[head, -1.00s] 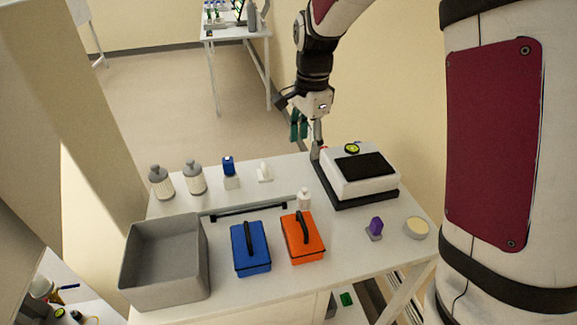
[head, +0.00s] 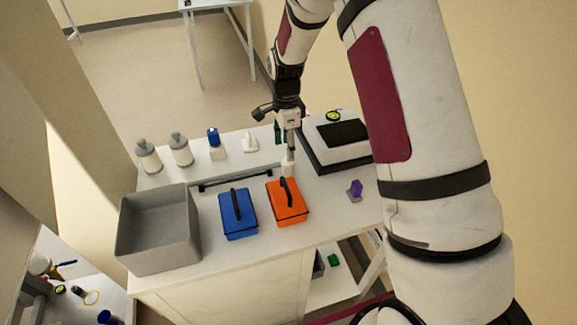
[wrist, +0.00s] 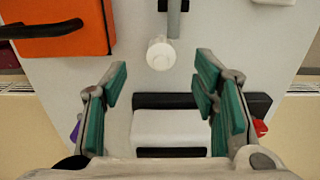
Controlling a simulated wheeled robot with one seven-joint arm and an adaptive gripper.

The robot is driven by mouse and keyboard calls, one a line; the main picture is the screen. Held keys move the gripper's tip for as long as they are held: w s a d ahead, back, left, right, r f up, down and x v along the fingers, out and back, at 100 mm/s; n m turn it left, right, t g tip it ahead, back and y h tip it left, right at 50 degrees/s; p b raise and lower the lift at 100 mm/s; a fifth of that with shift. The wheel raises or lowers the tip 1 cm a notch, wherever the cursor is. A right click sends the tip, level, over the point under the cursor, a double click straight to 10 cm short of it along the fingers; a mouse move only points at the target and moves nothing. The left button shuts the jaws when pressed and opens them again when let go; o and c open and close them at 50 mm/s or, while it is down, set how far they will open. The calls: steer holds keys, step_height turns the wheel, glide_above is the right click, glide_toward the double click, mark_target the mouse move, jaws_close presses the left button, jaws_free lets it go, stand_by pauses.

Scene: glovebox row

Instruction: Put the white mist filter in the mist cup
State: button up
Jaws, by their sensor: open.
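A small white bottle-shaped piece (head: 288,169) stands upright on the table just behind the orange box. It also shows in the wrist view (wrist: 160,54), ahead of my gripper. I cannot tell for certain whether it is the white mist filter. My gripper (wrist: 162,82) has its green-padded fingers spread wide with nothing between them. In the head view my gripper (head: 286,142) hangs above and close to the white piece. I cannot pick out the mist cup with certainty. A purple piece (head: 355,187) sits on a small grey base to the right.
An orange box (head: 286,205) and a blue box (head: 238,218) with raised handles stand in front. A grey bin (head: 160,250) is at left. A white instrument (head: 345,145) is at back right.

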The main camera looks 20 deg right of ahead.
mark_target(288, 164)
steer(key=shift+w+d+f+p, duration=0.15)
steer(key=shift+f+p, duration=0.25)
steer(key=shift+f, duration=0.9)
steer(key=shift+s+d+f+p, duration=0.1)
steer(key=shift+f+p, duration=0.25)
steer(key=shift+f, duration=0.9)
steer(key=shift+c, duration=0.5)
steer(key=c, duration=1)
